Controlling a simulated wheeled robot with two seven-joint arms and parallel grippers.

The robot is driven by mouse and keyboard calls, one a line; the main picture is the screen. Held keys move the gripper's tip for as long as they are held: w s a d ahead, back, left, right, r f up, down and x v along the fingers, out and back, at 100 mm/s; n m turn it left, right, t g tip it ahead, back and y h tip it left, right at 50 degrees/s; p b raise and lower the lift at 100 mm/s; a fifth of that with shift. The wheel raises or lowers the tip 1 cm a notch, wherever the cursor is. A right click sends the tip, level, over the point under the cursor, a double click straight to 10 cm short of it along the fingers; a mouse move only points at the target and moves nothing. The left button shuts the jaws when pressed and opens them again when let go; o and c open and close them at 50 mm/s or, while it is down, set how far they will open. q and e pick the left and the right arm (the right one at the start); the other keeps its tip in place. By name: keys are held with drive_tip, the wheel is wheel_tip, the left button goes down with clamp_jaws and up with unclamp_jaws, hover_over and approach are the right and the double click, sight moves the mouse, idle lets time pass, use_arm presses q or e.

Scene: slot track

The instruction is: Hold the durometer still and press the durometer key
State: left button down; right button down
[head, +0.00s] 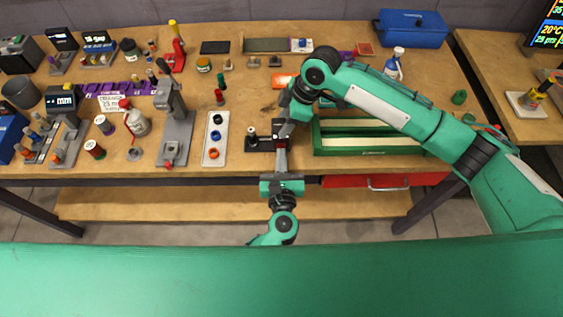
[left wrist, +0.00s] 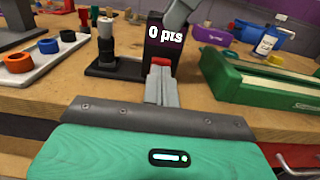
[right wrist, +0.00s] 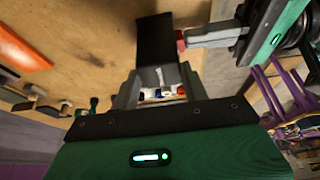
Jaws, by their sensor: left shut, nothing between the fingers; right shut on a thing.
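The durometer (head: 262,144) stands near the table's front edge, with a flat black base and an upright black block. In the left wrist view the block (left wrist: 163,43) reads "0 pts", and its red key (left wrist: 160,62) faces the table front. My right gripper (head: 286,128) is shut on the block from above; the right wrist view shows the block (right wrist: 155,38) between its fingers. My left gripper (head: 281,150) is shut and empty, its tips (left wrist: 162,72) right at the red key (right wrist: 181,40). I cannot tell whether they touch it.
A white tray with coloured rings (head: 215,153) lies left of the durometer. A green open-topped case (head: 318,138) lies close on the right. A grey press stand (head: 175,140) is farther left. An open red drawer (head: 350,181) sits under the table edge.

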drive_tip(key=shift+f, duration=0.15)
use_arm(q)
drive_tip(key=shift+w, duration=1)
use_arm(e)
drive_tip(key=shift+s, duration=0.1)
use_arm(q)
drive_tip(key=shift+w, duration=0.1)
use_arm(e)
drive_tip(key=shift+s, duration=0.1)
drive_tip(key=shift+f, duration=0.15)
use_arm(q)
drive_tip(key=s, duration=1.4)
drive_tip(key=shift+s, duration=0.2)
drive_tip(key=shift+d, duration=0.1)
